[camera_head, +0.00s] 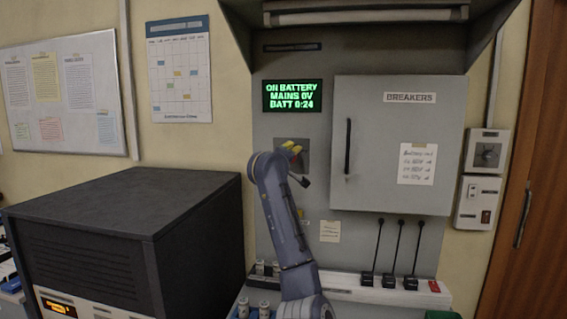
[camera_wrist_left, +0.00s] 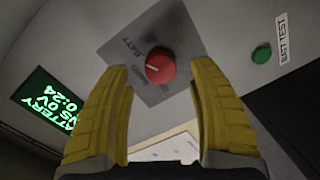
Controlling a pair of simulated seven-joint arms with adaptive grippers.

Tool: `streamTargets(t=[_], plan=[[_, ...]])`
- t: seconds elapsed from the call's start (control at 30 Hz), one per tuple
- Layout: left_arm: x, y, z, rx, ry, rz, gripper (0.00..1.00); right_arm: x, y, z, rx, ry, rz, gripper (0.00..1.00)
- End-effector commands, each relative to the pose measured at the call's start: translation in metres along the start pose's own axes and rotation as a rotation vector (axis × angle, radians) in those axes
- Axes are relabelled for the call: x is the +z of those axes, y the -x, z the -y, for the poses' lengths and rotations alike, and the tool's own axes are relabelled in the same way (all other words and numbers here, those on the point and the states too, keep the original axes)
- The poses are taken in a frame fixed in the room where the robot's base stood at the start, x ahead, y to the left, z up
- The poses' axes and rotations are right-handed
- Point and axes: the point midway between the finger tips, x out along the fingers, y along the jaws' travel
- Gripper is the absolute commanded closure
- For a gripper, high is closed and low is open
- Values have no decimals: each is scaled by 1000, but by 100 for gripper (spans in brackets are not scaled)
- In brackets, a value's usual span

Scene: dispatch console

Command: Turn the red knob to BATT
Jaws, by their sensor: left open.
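The red knob (camera_wrist_left: 160,66) sits on a grey plate (camera_wrist_left: 122,52) in the left wrist view. A short pale mark shows on its lower left side, towards the middle label. The BATT label (camera_wrist_left: 130,46) is at the plate's upper left; the other labels are small and hard to read. My left gripper (camera_wrist_left: 160,72) is open, with one yellow finger on each side of the knob and gaps on both sides.
A lit green display (camera_head: 292,96) reads ON BATTERY, MAINS 0V, BATT 0:24. The breakers cabinet (camera_head: 395,145), shut, stands close right of the plate. A green BATT TEST button (camera_wrist_left: 261,54) is near the knob. A dark box (camera_head: 130,215) stands at left.

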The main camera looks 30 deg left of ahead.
Motion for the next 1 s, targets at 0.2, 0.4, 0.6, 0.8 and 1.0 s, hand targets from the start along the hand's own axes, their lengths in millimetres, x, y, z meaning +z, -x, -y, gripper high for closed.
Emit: streamTargets(t=[0.2, 0.4, 0.6, 0.8, 1.0], plan=[[0, 37, -1, 3, 3, -1, 40, 0, 0, 0, 0, 0, 0, 56], [1, 64, -1, 3, 1, 0, 40, 0, 0, 0, 0, 0, 0, 56], [0, 80, -1, 1, 1, 0, 40, 0, 0, 0, 0, 0, 0, 56], [0, 85, 0, 1, 1, 0, 40, 0, 0, 0, 0, 0, 0, 56], [0, 85, 0, 1, 0, 0, 40, 0, 0, 0, 0, 0, 0, 56]])
